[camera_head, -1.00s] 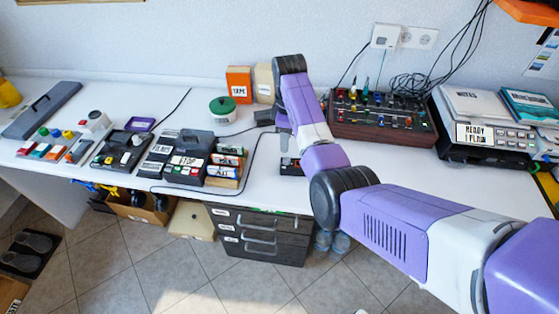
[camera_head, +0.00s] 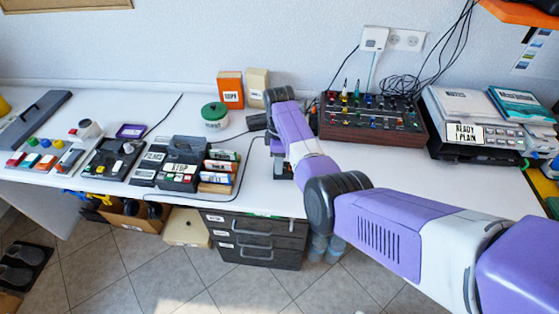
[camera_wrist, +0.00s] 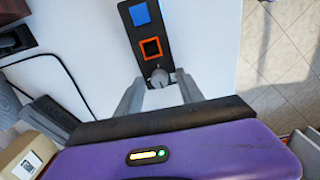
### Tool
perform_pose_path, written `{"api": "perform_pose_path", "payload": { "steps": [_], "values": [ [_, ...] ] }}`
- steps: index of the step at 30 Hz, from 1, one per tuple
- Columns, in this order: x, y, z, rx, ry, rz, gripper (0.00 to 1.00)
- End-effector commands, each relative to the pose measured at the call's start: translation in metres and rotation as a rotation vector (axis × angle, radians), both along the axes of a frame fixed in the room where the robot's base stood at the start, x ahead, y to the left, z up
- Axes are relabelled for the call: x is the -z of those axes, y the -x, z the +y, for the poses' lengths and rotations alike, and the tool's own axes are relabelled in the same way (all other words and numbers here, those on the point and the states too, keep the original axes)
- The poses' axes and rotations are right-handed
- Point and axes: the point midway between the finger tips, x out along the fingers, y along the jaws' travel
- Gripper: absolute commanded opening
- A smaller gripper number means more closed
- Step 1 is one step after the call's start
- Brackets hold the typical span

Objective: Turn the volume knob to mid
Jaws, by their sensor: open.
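A narrow dark panel (camera_wrist: 141,50) lies on the white bench in the wrist view. It carries a blue square (camera_wrist: 140,14), an orange-framed square (camera_wrist: 151,48) and a grey round knob (camera_wrist: 160,77) at its near end. My gripper (camera_wrist: 160,88) is open, its two grey fingers on either side of the knob with gaps showing; contact cannot be told. In the head view, my gripper (camera_head: 274,142) points down over the bench, and the panel (camera_head: 282,167) is mostly hidden behind my arm. The knob's pointer and marks are too small to read.
A mixer (camera_head: 372,118) with many small knobs stands right of my arm. A green-lidded jar (camera_head: 215,116) and an orange box (camera_head: 230,89) stand left and behind. A black cable (camera_head: 240,165) runs on the bench left of my gripper. Drawers (camera_head: 255,240) are below.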

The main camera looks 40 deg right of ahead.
Motion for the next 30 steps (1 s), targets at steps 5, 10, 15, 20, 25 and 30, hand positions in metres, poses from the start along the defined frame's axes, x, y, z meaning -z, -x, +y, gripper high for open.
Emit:
{"api": "perform_pose_path", "payload": {
  "steps": [5, 10, 15, 20, 25, 30],
  "values": [
    [-0.0002, -0.0001, -0.0001, 0.0, 0.0, 0.0, 0.27],
    [-0.0003, 0.0, 0.0, 0.0, 0.0, 0.0, 0.0],
    [-0.0004, 0.0, 0.0, 0.003, 0.0, 0.0, 0.0],
    [-0.0006, 0.0, -0.0001, 0.029, 0.0, 0.0, 0.0],
    [-0.0009, -0.0001, -0.0006, 0.107, 0.0, 0.0, 0.0],
    [-0.001, 0.0, -0.0008, 0.236, 0.0, 0.0, 0.0]
  ]
}}
